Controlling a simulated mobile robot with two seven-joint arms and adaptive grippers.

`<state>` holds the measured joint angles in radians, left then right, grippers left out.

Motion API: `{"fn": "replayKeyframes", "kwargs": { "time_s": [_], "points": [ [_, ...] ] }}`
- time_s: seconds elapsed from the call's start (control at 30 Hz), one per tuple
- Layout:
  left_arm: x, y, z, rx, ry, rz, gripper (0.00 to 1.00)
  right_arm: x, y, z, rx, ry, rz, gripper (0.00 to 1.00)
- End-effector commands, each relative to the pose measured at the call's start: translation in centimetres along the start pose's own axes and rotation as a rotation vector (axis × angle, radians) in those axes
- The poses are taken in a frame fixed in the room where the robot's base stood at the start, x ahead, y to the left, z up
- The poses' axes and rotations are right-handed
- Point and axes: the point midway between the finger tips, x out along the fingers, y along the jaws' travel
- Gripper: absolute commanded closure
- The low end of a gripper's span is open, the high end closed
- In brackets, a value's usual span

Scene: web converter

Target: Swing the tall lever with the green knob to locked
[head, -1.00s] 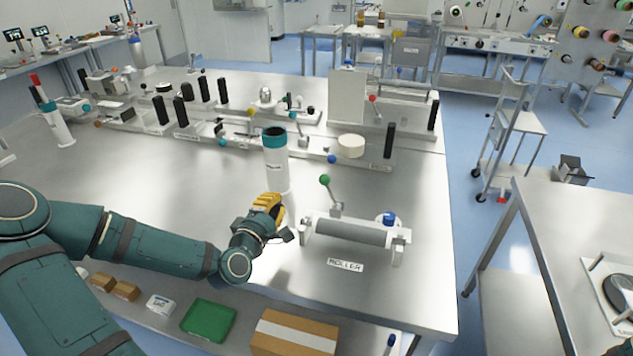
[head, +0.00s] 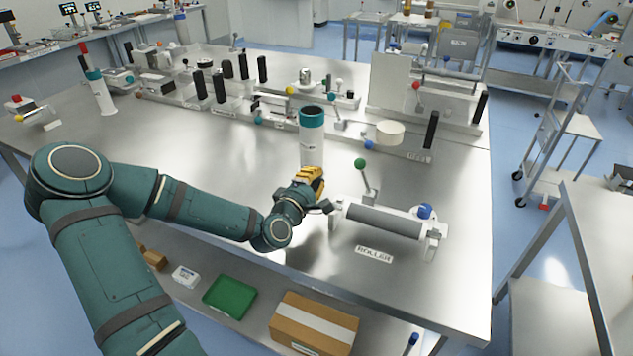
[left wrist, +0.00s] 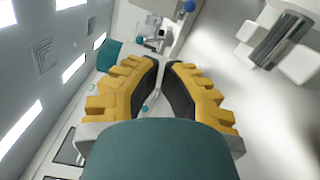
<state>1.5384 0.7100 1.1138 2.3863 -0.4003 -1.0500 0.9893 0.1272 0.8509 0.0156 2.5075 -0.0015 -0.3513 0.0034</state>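The tall lever (head: 367,181) rises from the left part of the roller unit (head: 384,222). It leans slightly left and carries a green knob (head: 360,163) at its top. I do not make out the lever in the left wrist view, where the grey roller (left wrist: 279,40) shows at the upper right. My left gripper (head: 314,176) is left of the lever and apart from it, beside the roller unit's left end. Its yellow fingers (left wrist: 161,64) almost meet at the tips, with nothing seen between them. My right gripper is out of view.
A white canister with a teal top (head: 312,135) stands just behind my left gripper. A blue knob (head: 425,211) is on the roller unit's right end. Fixtures with black posts and a white roll (head: 390,132) line the back. The bench top (head: 220,165) left of the gripper is clear.

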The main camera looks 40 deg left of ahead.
Motion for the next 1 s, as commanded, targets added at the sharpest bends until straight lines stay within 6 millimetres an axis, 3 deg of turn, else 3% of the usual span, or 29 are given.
{"fn": "replayKeyframes", "kwargs": {
  "time_s": [0.33, 0.6, 1.0],
  "points": [
    [6.9, -0.1, 0.1, -0.003, -0.001, 0.002, 1.00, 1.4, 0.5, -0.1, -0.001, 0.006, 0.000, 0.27],
    [7.5, -0.1, 3.4, -0.002, -0.003, 0.000, 1.00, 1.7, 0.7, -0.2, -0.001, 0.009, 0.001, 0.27],
    [7.6, 0.0, 3.9, -0.001, 0.000, -0.001, 1.00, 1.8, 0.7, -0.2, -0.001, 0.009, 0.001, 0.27]
  ]
}}
